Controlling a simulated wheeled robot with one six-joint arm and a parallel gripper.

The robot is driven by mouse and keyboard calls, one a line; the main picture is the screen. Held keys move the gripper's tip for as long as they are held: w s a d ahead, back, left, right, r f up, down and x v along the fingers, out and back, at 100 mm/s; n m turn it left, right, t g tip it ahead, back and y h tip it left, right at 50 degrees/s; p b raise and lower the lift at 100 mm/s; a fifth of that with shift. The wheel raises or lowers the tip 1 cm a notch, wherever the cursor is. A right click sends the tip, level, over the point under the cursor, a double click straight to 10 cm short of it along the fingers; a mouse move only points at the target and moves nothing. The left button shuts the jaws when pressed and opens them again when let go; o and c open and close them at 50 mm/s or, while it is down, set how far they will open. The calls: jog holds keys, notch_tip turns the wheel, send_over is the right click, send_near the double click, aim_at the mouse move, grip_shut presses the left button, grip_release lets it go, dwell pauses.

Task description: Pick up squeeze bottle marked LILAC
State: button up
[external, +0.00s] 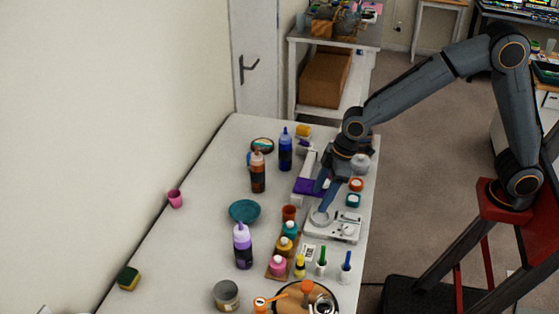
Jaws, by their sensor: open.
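A squeeze bottle with lilac contents and a pale cap (242,246) stands upright on the white table, left of the middle. Any lettering on it is too small to read. My gripper (323,198) points down over the right part of the table, above the white scale and beside a purple-topped item. It is open, and I see nothing between its fingers. The lilac bottle is apart from it, to the lower left.
An orange-brown bottle (258,172) and a blue bottle (285,150) stand farther back. A teal bowl (244,211) sits just behind the lilac bottle. Several small colored bottles (284,248) crowd its right side. A grey tin (226,296) stands in front. The table's left side is mostly clear.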

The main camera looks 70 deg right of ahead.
aim_at(246, 228)
jog(key=w+a+r+n+y, duration=0.1)
jog(key=w+a, duration=0.4)
jog(key=a, duration=0.1)
jog(key=w+a+r+n+t+y, duration=0.1)
jog(key=w+a+r+n, duration=0.1)
jog(key=w+a, duration=0.3)
jog(key=w+a+r+n+b, duration=0.1)
jog(key=w+a, duration=0.4)
jog(key=a, duration=0.3)
jog(key=shift+w+a+r+n+y, duration=0.15)
jog(key=shift+w+a+n+y, duration=0.15)
jog(key=shift+w+y, duration=0.1)
jog(key=shift+p+x, duration=0.4)
jog(key=shift+x, duration=0.65)
jog(key=shift+s+d+f+p+x, duration=0.15)
jog(key=shift+p+x, duration=0.25)
jog(key=shift+x, duration=0.45)
jog(key=shift+d+f+p+x, duration=0.15)
jog(key=shift+p+x, duration=0.25)
jog(key=shift+x, duration=0.5)
jog(key=shift+s+d+p+x, duration=0.15)
jog(key=shift+p+x, duration=0.25)
jog(key=shift+x, duration=0.45)
jog(key=shift+w, duration=0.1)
